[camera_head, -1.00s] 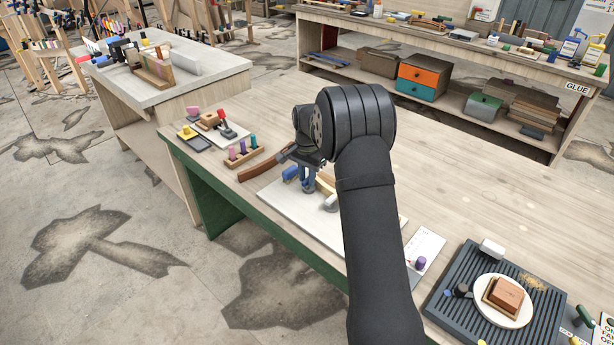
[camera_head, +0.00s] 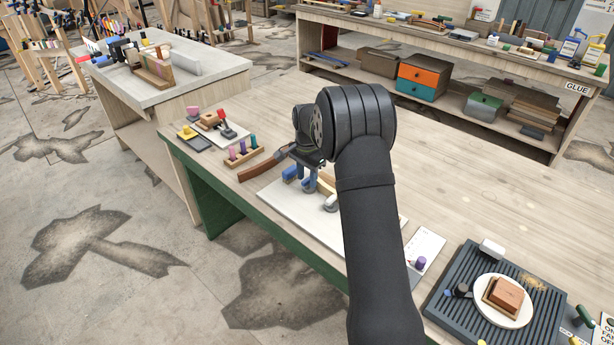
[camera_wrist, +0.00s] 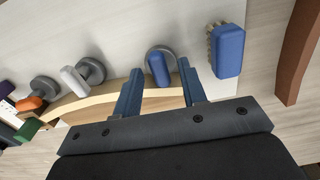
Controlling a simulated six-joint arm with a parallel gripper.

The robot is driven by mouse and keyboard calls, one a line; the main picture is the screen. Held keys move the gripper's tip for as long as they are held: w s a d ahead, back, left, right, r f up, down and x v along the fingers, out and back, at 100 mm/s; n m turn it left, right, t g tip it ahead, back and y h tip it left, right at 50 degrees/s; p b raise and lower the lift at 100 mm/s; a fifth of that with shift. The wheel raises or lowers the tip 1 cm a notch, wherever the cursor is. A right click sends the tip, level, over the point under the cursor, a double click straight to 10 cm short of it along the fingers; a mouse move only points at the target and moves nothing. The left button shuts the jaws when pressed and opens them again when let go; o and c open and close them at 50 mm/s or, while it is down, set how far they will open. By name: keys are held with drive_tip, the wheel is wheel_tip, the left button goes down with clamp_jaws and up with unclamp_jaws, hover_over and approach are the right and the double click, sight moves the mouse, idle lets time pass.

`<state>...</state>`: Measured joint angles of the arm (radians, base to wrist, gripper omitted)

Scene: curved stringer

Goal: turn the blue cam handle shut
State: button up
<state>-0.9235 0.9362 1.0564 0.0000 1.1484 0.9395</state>
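The blue cam handle (camera_wrist: 158,69) sits on a grey round cam beside the curved wooden stringer (camera_wrist: 105,101), in the wrist view. Its lever points down the picture toward the stringer. My gripper (camera_wrist: 160,70) is open, with one blue finger on each side of the handle and a visible gap to each. In the head view my gripper (camera_head: 309,187) is low over the white board (camera_head: 300,216); the blue handle cannot be told apart from the fingers there. A white-handled cam (camera_wrist: 75,80) and an orange-handled cam (camera_wrist: 32,101) stand to the left along the stringer.
A blue brush-like block (camera_wrist: 228,50) lies just right of my gripper. A brown curved piece (camera_wrist: 299,50) lies further right. A green handle (camera_wrist: 28,130) is at far left. A pen rack (camera_head: 243,153) stands behind the board.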

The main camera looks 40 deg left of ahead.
sight(307, 179)
wheel_tip(307, 179, up, 17)
drive_tip(key=shift+r, duration=0.2)
idle(0.5)
wheel_tip(307, 179, down, 18)
drive_tip(key=shift+r, duration=0.2)
idle(0.5)
drive_tip(key=shift+r, duration=0.15)
